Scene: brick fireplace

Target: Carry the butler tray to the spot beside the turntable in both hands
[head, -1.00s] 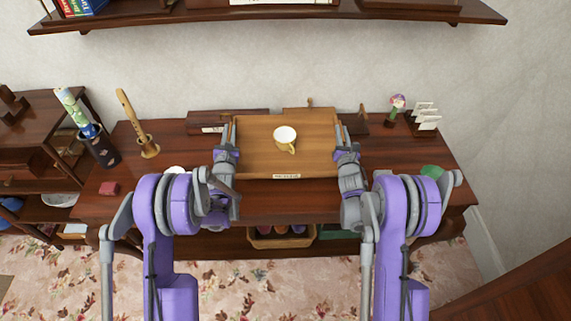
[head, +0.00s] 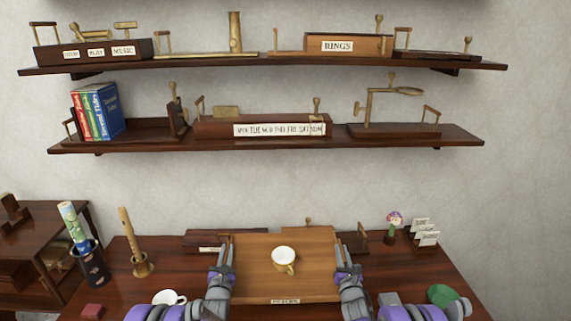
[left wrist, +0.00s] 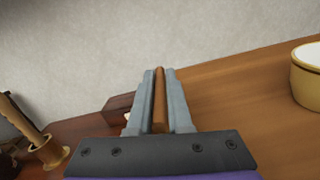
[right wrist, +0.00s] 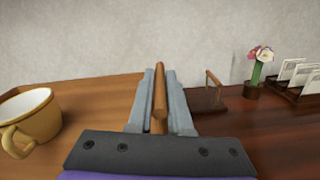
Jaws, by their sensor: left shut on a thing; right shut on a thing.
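The butler tray (head: 256,268) is a light brown wooden tray with a small label on its front edge. It is in the middle of the head view, over the dark table. A yellow mug (head: 284,260) with a white inside stands upright on it. My left gripper (head: 227,246) is shut on the tray's left handle, a wooden bar (left wrist: 160,100) seen between the fingers in the left wrist view. My right gripper (head: 344,247) is shut on the right handle, also a bar (right wrist: 160,98) in the right wrist view. I cannot tell whether the tray touches the table. I see no turntable that I can identify.
On the dark table (head: 95,285) stand a flute in a brass holder (head: 143,266), a white cup (head: 168,298), a red block (head: 92,311), a flower pot (head: 391,238), a card holder (head: 425,245) and a green item (head: 438,294). Two laden shelves (head: 270,142) hang above.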

